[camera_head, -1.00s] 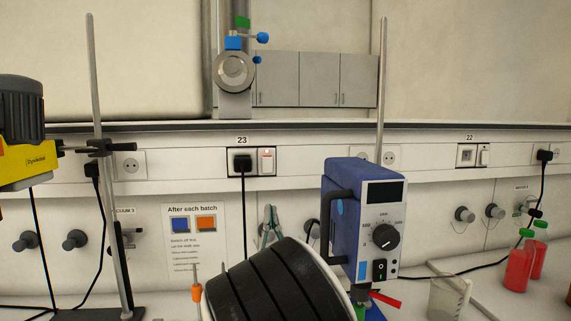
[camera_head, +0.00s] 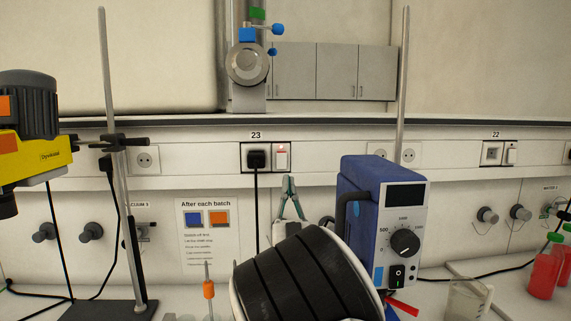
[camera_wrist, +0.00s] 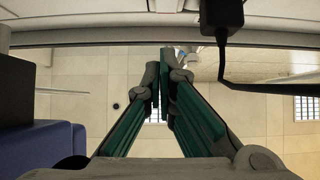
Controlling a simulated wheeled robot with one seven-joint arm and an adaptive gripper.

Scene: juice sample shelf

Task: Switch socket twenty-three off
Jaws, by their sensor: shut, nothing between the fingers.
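Socket twenty-three (camera_head: 244,157) is on the wall trunking under the label "23". A black plug (camera_head: 256,159) sits in it with its cord hanging down. Its white rocker switch (camera_head: 282,161), with a red strip at its top, is to the right of the plug. I cannot tell its position for sure. My gripper (camera_head: 289,179), with green fingers, is shut and empty; its tips point up just below and slightly right of the switch. In the wrist view my gripper (camera_wrist: 165,56) has its tips together; the plug (camera_wrist: 222,18) shows at upper right, and the switch cannot be made out.
A blue device with a dial (camera_head: 404,240) stands right of my arm, close to it. Metal stand rods (camera_head: 116,180) rise at left and right. A yellow-black stirrer (camera_head: 30,120) is at far left. Socket 22 (camera_head: 493,153) is further right. A notice (camera_head: 207,225) hangs lower left.

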